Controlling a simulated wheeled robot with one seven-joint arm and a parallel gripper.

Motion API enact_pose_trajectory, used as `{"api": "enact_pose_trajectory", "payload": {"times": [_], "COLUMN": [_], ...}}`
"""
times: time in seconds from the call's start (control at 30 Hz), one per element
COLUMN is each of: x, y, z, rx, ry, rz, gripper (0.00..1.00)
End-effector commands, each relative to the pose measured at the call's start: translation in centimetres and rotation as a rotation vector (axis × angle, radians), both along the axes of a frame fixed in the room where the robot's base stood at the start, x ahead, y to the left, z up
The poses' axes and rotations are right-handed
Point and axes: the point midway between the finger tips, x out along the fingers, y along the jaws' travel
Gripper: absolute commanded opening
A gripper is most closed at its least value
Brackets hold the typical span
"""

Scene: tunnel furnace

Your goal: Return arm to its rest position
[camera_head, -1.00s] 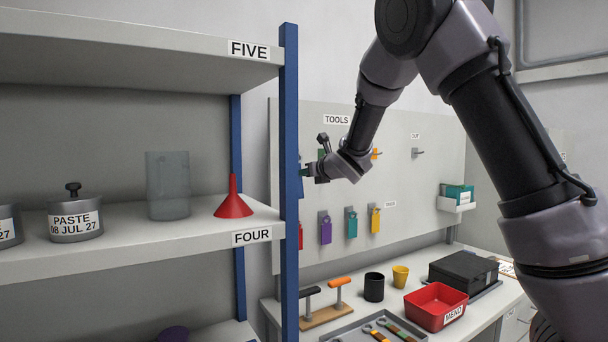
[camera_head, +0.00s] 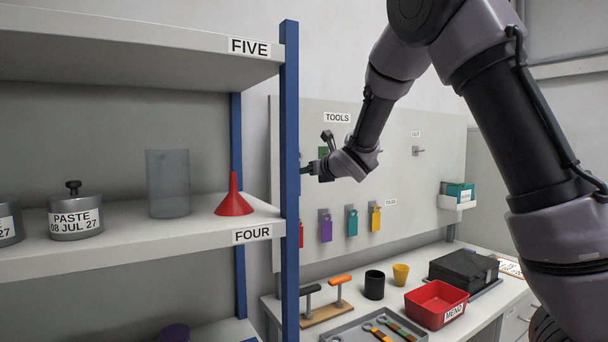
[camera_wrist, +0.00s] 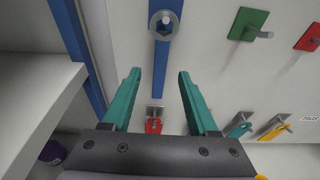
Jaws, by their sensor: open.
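My gripper (camera_head: 311,170) is in front of the tool board, just right of the blue shelf post, partly edge-on in the head view. My arm reaches in from the upper right and bends down to the left.
The blue shelf post (camera_head: 289,180) stands close left of my gripper. The shelf marked FOUR (camera_head: 150,238) holds a red funnel (camera_head: 234,196). Coloured tags hang on the tool board (camera_head: 400,228). A bench below holds a red bin (camera_head: 436,303) and a black case (camera_head: 463,269).

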Motion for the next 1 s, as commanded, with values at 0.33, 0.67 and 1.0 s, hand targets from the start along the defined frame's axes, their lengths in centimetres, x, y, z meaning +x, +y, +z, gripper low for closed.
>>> {"api": "enact_pose_trajectory", "payload": {"times": [0.33, 0.67, 1.0], "x": [-5.4, -7.0, -11.6], "y": [-3.6, -6.7, -22.1], "z": [1.4, 1.9, 2.2], "rx": [0.004, 0.082, 1.086], "ry": [0.003, 0.076, 0.778], "rz": [0.001, -0.058, -0.709], "gripper": [0.59, 0.59, 0.59]}}
